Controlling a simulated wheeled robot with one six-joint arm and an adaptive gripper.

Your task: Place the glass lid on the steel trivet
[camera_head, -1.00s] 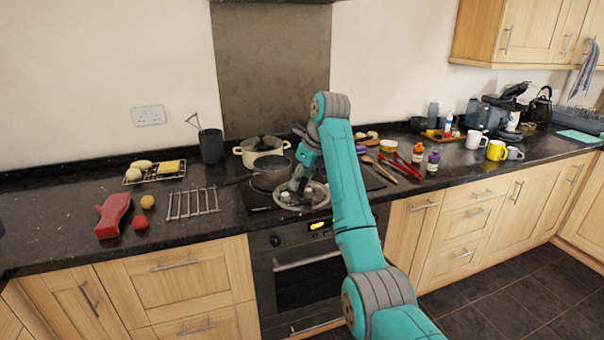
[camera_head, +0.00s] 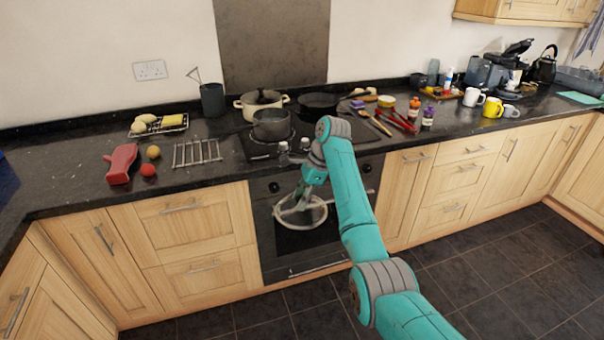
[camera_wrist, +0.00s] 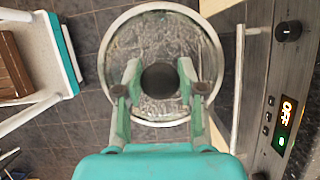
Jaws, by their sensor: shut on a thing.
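The glass lid (camera_head: 301,216) is a clear round disc with a steel rim, held in front of the oven door, lower than the worktop edge. My gripper (camera_head: 303,196) is shut on its dark knob. In the wrist view the lid (camera_wrist: 125,45) lies below both fingers, and the gripper (camera_wrist: 160,82) has the dark round knob between its fingertips. The steel trivet (camera_head: 198,152), a rack of parallel bars, lies flat and empty on the worktop left of the hob. The trivet is out of the wrist view.
A grey saucepan (camera_head: 272,125) and a cream pot (camera_head: 262,101) stand on the hob beside a dark frying pan (camera_head: 319,102). The oven handle (camera_wrist: 237,90) is close to the lid.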

